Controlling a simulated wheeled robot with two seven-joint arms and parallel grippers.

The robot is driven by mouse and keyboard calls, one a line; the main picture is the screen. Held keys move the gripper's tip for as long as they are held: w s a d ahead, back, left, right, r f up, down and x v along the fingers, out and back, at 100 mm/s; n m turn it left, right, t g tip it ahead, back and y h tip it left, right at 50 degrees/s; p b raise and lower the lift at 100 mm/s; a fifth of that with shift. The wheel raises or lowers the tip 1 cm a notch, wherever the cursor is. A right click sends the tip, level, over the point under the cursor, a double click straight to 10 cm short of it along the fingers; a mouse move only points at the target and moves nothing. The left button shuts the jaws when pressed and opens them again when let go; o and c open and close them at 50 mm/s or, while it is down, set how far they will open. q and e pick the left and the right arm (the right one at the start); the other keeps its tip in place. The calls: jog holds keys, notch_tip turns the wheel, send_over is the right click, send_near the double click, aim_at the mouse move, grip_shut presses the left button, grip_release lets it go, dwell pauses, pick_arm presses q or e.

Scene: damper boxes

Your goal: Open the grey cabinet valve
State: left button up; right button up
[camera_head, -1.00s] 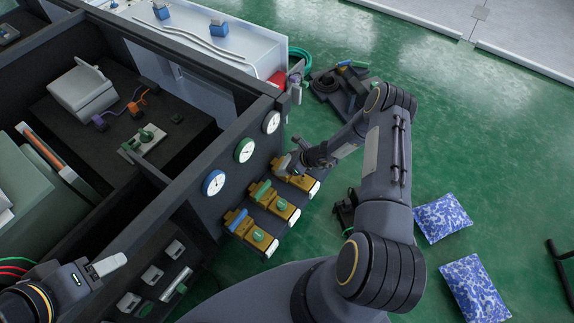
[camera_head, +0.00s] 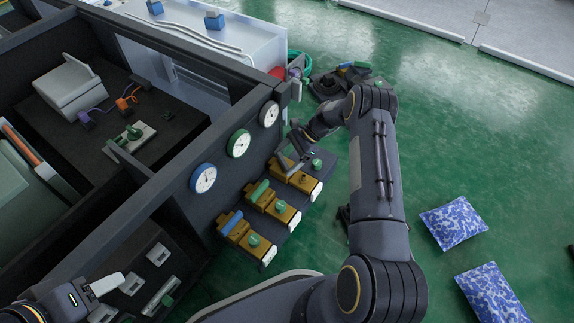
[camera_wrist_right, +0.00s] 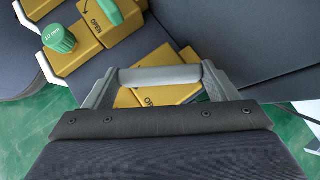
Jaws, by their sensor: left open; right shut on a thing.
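The grey valve has a yellow body (camera_head: 302,181) and is the furthest of three on the shelf outside the cabinet wall, below a white-rimmed gauge (camera_head: 268,114). In the right wrist view its grey handle (camera_wrist_right: 160,76) lies across between my fingers, with yellow plate marked OPEN (camera_wrist_right: 155,97) behind it. My right gripper (camera_head: 286,158) is shut on this handle and hides part of the valve in the head view. My left gripper (camera_head: 105,285) is open at the lower left, away from the valves, and only partly in view.
A green-handled valve (camera_head: 261,192) and a blue-handled valve (camera_head: 231,223) sit beside it, below green-rimmed (camera_head: 238,143) and blue-rimmed (camera_head: 203,178) gauges. Patterned blue-and-white bags (camera_head: 454,222) lie on the green floor at right.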

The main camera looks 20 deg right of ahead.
jog(key=shift+w+n+g+b, duration=0.15)
jog(key=shift+n+g+b, duration=1.2)
jog(key=shift+n, duration=0.25)
jog(key=shift+a, duration=0.1)
jog(key=o, duration=0.9)
jog(key=shift+o, duration=0.2)
jog(key=shift+w+r, duration=0.1)
